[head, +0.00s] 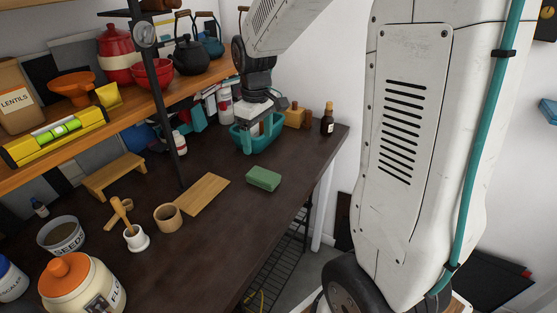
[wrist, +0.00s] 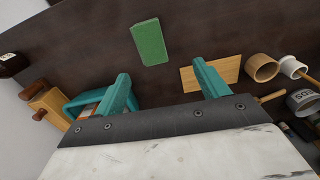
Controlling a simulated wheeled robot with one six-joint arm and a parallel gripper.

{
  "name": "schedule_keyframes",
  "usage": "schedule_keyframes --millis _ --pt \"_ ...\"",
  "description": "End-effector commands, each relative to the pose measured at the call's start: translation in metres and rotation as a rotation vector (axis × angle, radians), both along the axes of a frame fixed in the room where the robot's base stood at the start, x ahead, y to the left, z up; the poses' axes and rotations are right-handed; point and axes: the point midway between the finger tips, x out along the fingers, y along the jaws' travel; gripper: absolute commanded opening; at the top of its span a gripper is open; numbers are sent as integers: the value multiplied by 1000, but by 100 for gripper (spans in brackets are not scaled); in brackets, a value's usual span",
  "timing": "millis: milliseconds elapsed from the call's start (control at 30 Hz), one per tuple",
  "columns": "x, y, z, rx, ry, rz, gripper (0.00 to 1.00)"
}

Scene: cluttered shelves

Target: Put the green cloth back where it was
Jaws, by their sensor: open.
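The green cloth (head: 263,178) looks like a small folded block and lies flat on the dark table, right of a thin wooden board. It also shows in the wrist view (wrist: 149,41), beyond my fingertips and apart from them. My gripper (wrist: 164,84) has its two teal fingers spread wide with nothing between them. In the head view my gripper (head: 258,140) is at the back of the table, behind the cloth, beside or over a teal basket. Its fingers are hard to tell from the basket there.
The wooden board (head: 202,194), wooden cup (head: 168,217) and mortar (head: 136,238) stand left of the cloth. A dark bottle (head: 327,119) and wooden block (head: 294,116) are at the back right. A loaded shelf (head: 140,101) overhangs the left. Table right and front of the cloth is clear.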

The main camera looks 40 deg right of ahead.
Motion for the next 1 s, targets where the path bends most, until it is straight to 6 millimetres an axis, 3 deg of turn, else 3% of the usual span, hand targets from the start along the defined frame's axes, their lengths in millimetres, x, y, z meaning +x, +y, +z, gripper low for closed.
schedule_keyframes --millis 100,300,500,600,800,1000 --pt "-40 23 35 -4 -29 -52 74" --pt "-122 58 73 0 -63 -170 74" --pt "-198 79 83 10 -90 -278 74" --pt "-223 84 82 16 -99 -316 74" --pt "-244 88 79 20 -103 -353 74" --pt "-245 88 79 20 -103 -356 74"
